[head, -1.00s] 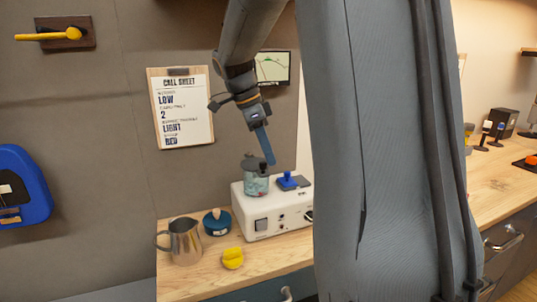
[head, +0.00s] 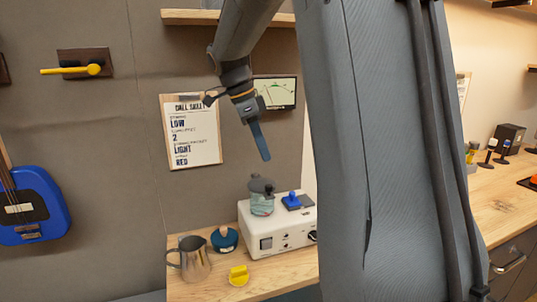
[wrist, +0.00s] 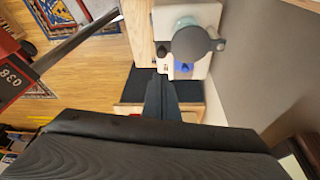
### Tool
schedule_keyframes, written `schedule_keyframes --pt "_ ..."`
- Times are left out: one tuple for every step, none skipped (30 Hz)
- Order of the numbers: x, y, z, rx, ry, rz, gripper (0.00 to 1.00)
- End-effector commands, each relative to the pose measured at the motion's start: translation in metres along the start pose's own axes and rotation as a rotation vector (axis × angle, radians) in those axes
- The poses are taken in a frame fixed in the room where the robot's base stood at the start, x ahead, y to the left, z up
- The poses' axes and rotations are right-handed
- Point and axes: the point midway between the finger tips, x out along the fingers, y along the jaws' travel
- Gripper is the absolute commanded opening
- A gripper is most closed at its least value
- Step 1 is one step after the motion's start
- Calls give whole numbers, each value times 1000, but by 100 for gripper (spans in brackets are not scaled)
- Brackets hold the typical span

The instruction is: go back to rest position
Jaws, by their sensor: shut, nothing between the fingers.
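My gripper (head: 260,143) hangs in the air in the head view, in front of the wall and above the white box. Its blue-grey fingers are together, with nothing between them. In the wrist view the shut fingers (wrist: 160,92) point at the counter side, near the white box (wrist: 188,18). My arm's thick grey links fill the middle of the head view and hide part of the counter.
On the white amp box (head: 275,232) stand a teal jar with a grey lid (head: 261,198) and a blue switch (head: 294,201). A metal pitcher (head: 195,260), a blue pot (head: 225,239) and a yellow piece (head: 238,275) sit on the wooden counter (head: 215,291).

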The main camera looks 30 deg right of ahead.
Motion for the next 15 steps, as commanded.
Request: schedule_keyframes --pt "-5 0 -1 0 0 0 0" --pt "-7 0 0 0 0 0 0" --pt "-9 0 0 0 0 0 0" --pt "-10 0 0 0 0 0 0" --pt "-10 0 0 0 0 0 0" --pt "-11 0 0 0 0 0 0" --pt "-11 0 0 0 0 0 0" --pt "-11 0 0 0 0 0 0" --pt "-11 0 0 0 0 0 0" --pt "-11 0 0 0 0 0 0" --pt "-10 0 0 0 0 0 0" --pt "-9 1 2 -16 -3 -1 0" --pt "-7 3 5 -37 -7 -1 0" --pt "-4 6 8 -68 -14 -3 0" --pt "1 10 14 -122 -25 -7 0"
